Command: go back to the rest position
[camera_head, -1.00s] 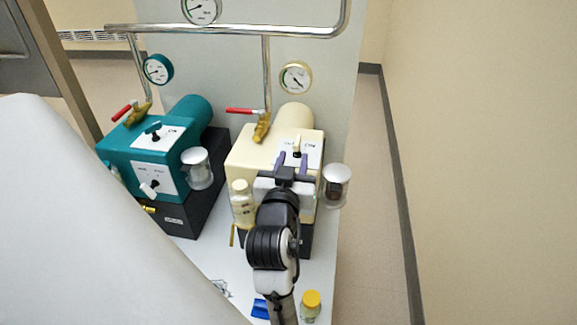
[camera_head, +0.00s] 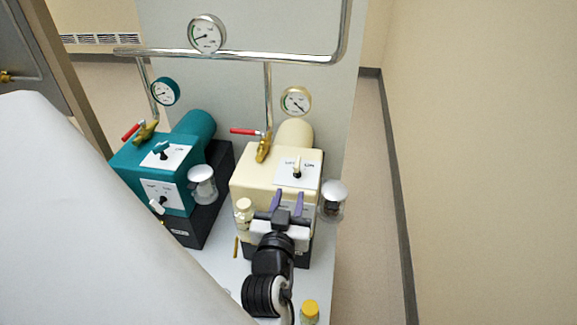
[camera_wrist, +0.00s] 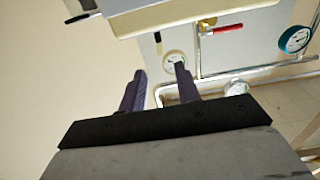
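My gripper (camera_head: 287,204) is in front of the cream pump (camera_head: 262,176), below the switch on its top plate. Its two purple fingers stand apart with nothing between them. In the wrist view the fingers (camera_wrist: 160,84) are also apart and empty, with the cream pump's edge (camera_wrist: 180,14) above them. The black switch on the cream pump's top (camera_head: 297,170) shows clear of the fingers. My gripper hides part of the pump's front.
A teal pump (camera_head: 150,155) stands at left. Clear jars (camera_head: 333,200) flank the cream pump. A yellow-capped bottle (camera_head: 310,310) stands near the front edge. Red-handled valves (camera_head: 245,131) and pipes rise behind. A large pale surface (camera_head: 90,220) fills the lower left. Floor is free at right.

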